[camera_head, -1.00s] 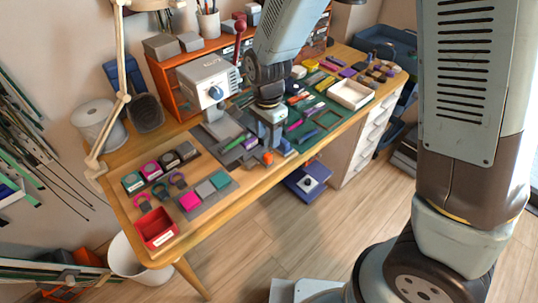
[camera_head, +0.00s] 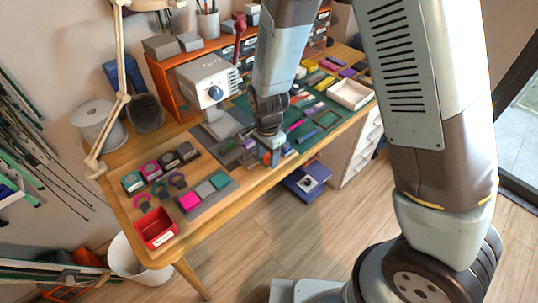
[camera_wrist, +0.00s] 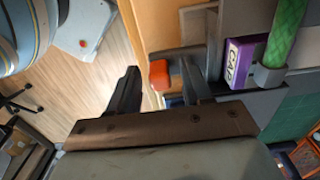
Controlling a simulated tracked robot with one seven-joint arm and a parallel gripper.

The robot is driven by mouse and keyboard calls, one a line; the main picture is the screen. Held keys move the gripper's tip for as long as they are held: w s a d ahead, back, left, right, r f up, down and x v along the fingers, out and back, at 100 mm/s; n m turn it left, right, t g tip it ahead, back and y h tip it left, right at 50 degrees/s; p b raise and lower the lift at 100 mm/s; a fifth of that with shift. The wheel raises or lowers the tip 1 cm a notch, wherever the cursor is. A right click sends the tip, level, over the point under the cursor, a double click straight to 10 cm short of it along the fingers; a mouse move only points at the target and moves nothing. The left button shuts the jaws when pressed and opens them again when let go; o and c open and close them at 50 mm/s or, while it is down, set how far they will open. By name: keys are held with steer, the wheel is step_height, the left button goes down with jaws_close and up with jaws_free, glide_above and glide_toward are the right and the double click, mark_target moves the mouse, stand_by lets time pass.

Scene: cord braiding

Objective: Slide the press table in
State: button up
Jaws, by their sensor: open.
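The press (camera_head: 207,82) is a pale grey machine with a blue knob and a red-tipped lever, standing on the desk. Its grey table (camera_head: 228,122) shows below the head, partly hidden by my arm. In the wrist view, a grey table-like part (camera_wrist: 250,98) carries a green cord piece (camera_wrist: 287,30) and a purple box marked CAP (camera_wrist: 240,62). An orange knob (camera_wrist: 158,75) shows between my gripper's fingertips (camera_wrist: 160,82). My gripper is open, with one finger on each side of the knob; I cannot tell whether either touches it.
The desk (camera_head: 150,205) holds a red bin (camera_head: 155,228), several coloured spools and blocks, and a white tray (camera_head: 350,94) on a green mat. An orange drawer unit (camera_head: 165,75) stands behind.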

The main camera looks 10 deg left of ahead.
jaws_close()
stand_by(0.5)
steer(key=shift+w, duration=0.15)
